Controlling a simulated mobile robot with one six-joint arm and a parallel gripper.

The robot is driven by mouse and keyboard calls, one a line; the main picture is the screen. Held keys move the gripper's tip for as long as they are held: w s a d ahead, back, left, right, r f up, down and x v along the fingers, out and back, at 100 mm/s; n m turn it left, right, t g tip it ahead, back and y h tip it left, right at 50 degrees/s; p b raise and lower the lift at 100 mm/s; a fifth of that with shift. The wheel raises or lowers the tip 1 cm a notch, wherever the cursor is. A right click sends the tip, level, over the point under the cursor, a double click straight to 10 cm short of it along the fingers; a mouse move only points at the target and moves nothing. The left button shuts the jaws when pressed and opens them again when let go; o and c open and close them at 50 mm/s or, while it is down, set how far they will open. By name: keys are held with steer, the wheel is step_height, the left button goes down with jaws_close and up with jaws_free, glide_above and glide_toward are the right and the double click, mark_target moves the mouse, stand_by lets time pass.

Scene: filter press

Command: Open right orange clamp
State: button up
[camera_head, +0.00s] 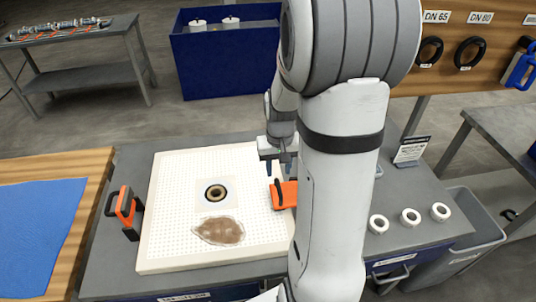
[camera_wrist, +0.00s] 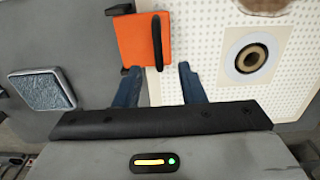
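The right orange clamp (camera_head: 289,196) lies at the right edge of the white perforated filter plate (camera_head: 165,225), partly hidden by my arm. In the wrist view the orange clamp (camera_wrist: 135,42) shows a flat orange body with a black bar handle along its right side, ahead of my fingers. My gripper (camera_head: 279,168) hangs just behind the clamp in the head view. In the wrist view my gripper (camera_wrist: 158,72) has its two blue fingers spread apart with nothing between them. The left orange clamp (camera_head: 125,208) stands upright beside the plate's left edge.
A black-and-tan ring (camera_head: 216,193) and a brown stain (camera_head: 220,231) are on the plate. Several white rings (camera_head: 410,217) sit on the grey bench to the right. A blue mat (camera_head: 40,235) lies on a wooden table at left. A blue bin (camera_head: 225,60) stands behind.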

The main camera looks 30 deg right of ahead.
mark_target(279, 186)
steer(key=shift+w+d+f, duration=0.1)
steer(key=shift+d+f, duration=0.1)
steer(key=shift+f, duration=0.25)
step_height(279, 186, down, 9)
steer(key=b, duration=0.7)
steer(key=shift+r, duration=0.15)
steer(key=c, duration=0.7)
steer(key=shift+r, duration=0.15)
